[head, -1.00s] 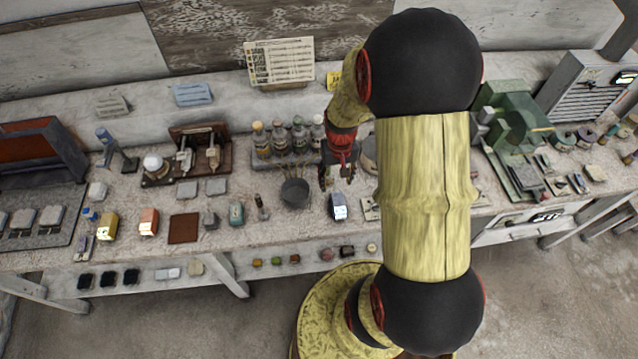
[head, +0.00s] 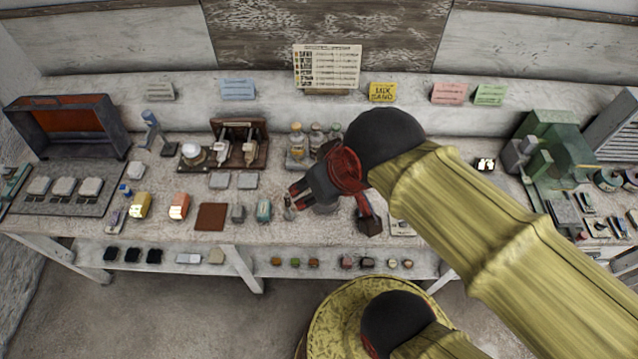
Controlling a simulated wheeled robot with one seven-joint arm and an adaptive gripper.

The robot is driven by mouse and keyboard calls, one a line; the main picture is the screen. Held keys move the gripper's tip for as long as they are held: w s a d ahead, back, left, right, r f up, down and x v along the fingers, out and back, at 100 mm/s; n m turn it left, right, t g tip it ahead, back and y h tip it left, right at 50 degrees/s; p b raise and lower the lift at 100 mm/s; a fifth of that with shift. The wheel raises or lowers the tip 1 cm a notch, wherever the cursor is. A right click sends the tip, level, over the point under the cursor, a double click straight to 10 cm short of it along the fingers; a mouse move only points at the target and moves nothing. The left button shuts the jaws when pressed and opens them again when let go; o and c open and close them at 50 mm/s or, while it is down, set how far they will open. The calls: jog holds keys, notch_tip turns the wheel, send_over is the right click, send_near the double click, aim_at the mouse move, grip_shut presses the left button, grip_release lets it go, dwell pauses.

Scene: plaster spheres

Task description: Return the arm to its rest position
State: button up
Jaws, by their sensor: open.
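My arm reaches in from the lower right over the bench (head: 330,245). Its dark round joint is above the right middle of the bench. My gripper (head: 296,194) extends left and slightly down from a red ring beside that joint. Its two short dark fingers point left and are parted, with nothing seen between them. In the picture they lie just above a small upright brush-like tool (head: 289,209); the height between them cannot be told. My arm and gripper hide part of the bench behind them, including most of a grey bowl.
Bottles (head: 297,146) stand behind my gripper, and a wooden stand (head: 240,145) is left of them. A green machine (head: 550,145) is at the right. A dark open box (head: 66,128) is at the far left. Small blocks line the bench front and the lower shelf.

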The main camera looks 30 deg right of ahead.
notch_tip(320, 180, down, 11)
jog(key=b, duration=1.1)
jog(key=shift+d, duration=0.1)
jog(key=shift+c, duration=1.2)
